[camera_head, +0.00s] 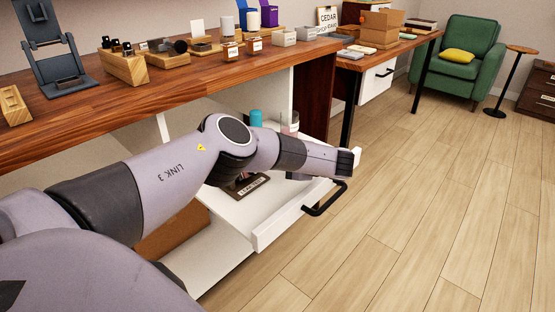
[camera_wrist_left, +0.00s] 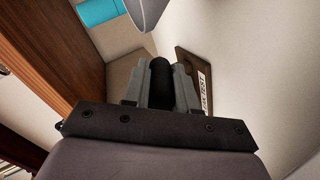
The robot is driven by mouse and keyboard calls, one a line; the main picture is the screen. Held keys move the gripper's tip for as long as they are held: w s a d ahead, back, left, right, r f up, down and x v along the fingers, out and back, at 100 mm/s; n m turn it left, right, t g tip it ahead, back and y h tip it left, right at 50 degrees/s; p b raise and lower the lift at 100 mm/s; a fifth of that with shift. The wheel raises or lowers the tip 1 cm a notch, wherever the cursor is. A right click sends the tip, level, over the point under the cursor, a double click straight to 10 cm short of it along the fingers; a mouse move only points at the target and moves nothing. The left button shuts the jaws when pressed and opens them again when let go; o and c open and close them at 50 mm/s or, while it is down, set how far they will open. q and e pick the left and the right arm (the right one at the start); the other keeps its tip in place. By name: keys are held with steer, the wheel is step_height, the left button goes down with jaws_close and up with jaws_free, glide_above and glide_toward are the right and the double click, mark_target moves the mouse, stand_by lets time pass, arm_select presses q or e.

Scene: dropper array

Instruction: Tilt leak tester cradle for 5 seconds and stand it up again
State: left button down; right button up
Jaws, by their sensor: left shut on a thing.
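The leak tester cradle has a dark brown base with a pale plate reading "LEAK TEST" (camera_head: 253,186). It stands in the open white drawer, and its upper part is mostly hidden by my left arm in the head view. In the left wrist view the base (camera_wrist_left: 186,62) with its label lies just beyond my fingers. My left gripper (camera_wrist_left: 160,88) is shut on a black upright cylinder (camera_wrist_left: 160,75), which seems to be the cradle's handle. The gripper itself is hidden behind my arm in the head view. My right gripper is not in view.
The white drawer (camera_head: 262,232) is pulled out, with a black handle (camera_head: 326,199) in front. A teal cylinder (camera_head: 256,118) and a pinkish bottle (camera_head: 290,122) stand towards its back. The wooden desktop (camera_head: 190,90) above holds several racks and jars.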

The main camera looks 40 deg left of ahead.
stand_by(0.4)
arm_select(q)
steer(key=c, duration=0.9)
jaws_free()
steer(key=shift+f, duration=0.1)
steer(key=shift+d, duration=0.1)
steer(key=shift+p+v, duration=0.35)
steer(key=shift+v, duration=3.2)
steer(key=shift+f, duration=0.1)
